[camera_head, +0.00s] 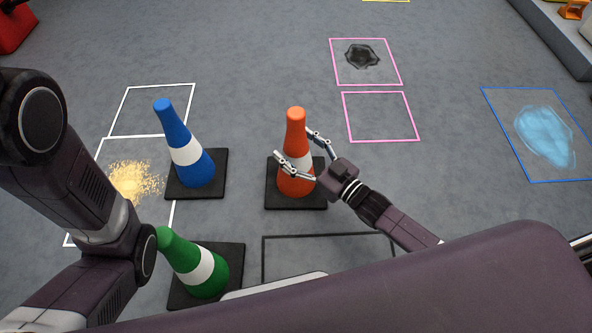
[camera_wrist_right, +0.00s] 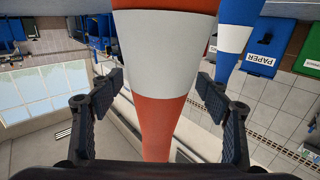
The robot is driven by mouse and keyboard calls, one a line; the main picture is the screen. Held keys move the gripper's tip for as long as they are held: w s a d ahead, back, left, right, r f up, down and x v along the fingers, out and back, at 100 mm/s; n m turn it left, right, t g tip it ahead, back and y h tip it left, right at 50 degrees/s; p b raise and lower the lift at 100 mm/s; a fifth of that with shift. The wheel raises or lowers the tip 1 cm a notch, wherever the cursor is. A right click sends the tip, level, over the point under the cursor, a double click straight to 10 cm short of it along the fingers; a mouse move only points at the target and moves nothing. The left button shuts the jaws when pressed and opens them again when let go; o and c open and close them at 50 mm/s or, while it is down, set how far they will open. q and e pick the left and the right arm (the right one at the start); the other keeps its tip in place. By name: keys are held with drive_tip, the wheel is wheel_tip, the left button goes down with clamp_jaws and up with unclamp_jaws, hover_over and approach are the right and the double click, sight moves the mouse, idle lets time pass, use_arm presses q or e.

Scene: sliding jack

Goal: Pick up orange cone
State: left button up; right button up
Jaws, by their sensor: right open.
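The orange cone (camera_head: 295,133) with a white band stands upright on its black square base (camera_head: 283,203) in the middle of the head view. My right gripper (camera_head: 297,147) is open, with its fingers on either side of the cone near the white band. In the right wrist view the cone (camera_wrist_right: 162,118) runs between the two open fingers, with a visible gap to each. The right gripper (camera_wrist_right: 165,95) appears upside down relative to the room there. My left arm comes in from the left; its gripper is out of view.
A blue cone (camera_head: 172,127) and a green cone (camera_head: 182,252) stand to the left. Yellow grains (camera_head: 132,180) lie on the floor at left. A dark patch (camera_head: 361,56) and a blue puddle (camera_head: 545,135) lie at right.

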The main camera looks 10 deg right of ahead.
drive_tip(key=shift+c, duration=0.2)
clamp_jaws()
drive_tip(key=shift+r, duration=0.15)
idle(0.4)
